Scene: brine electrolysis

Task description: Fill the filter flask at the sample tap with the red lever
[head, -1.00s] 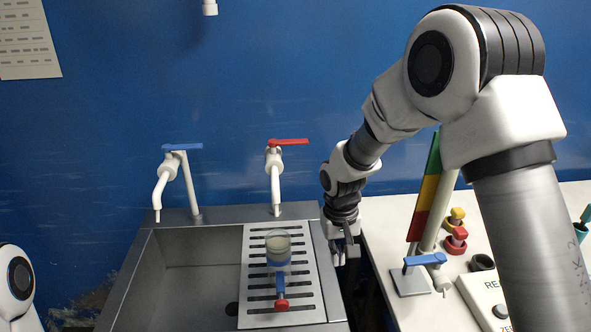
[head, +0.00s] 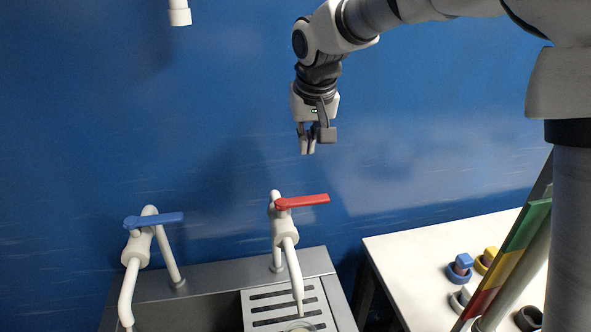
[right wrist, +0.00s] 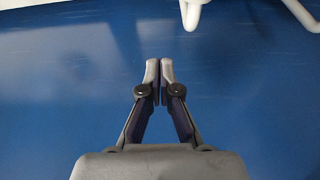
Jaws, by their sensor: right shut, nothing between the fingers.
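The sample tap (head: 286,236) with the red lever (head: 303,202) stands at the back of the sink; its lever points right and its spout points down. The filter flask (head: 299,328) shows only as a round rim at the bottom edge of the head view, on the slotted drainer below the spout; its level is hidden. My right gripper (head: 308,146) hangs in the air above and slightly right of the red lever, apart from it. Its fingertips meet with nothing between them in the right wrist view (right wrist: 160,68). My left gripper is out of view.
A tap with a blue lever (head: 154,220) stands left at the sink. The slotted drainer (head: 270,310) lies beside the basin. A white bench (head: 430,255) at right carries coloured fittings and a striped panel (head: 515,245). White pipe parts (right wrist: 192,10) show at the wrist view's top.

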